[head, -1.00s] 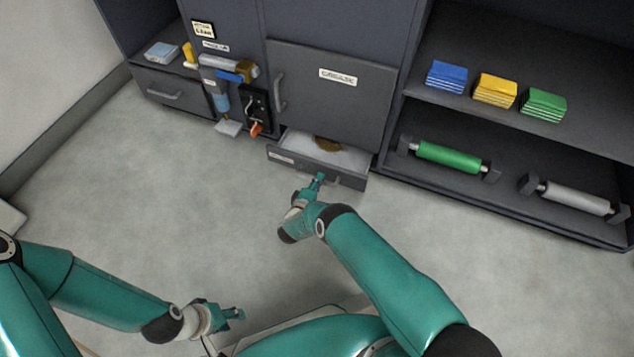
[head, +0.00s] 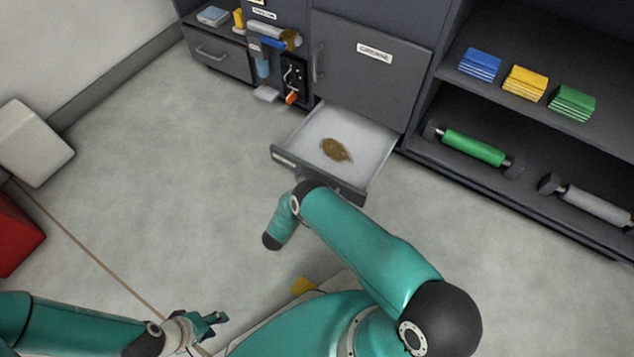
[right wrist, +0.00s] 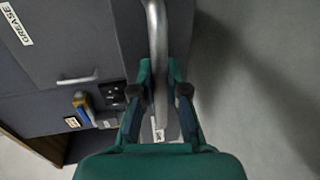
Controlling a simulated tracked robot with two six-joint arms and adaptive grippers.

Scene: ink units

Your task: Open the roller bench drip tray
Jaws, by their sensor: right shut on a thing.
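The drip tray (head: 362,140) is a pale-floored drawer with a grey front, low under the cabinet door in the head view. It stands well out from the cabinet, with a brown stain (head: 336,150) on its floor. In the right wrist view, my right gripper (right wrist: 160,92) is shut on the tray's grey bar handle (right wrist: 157,35), which passes between the two fingers. In the head view my own arm hides this gripper at the tray front. My left gripper (head: 214,320) is low at the left, far from the tray; its finger gap is unclear.
A grey cabinet door (head: 366,75) is shut above the tray. A shut drawer (head: 215,52) and a small panel with an orange lever (head: 292,97) are to the left. Shelves at right hold coloured blocks (head: 525,82) and rollers (head: 474,147).

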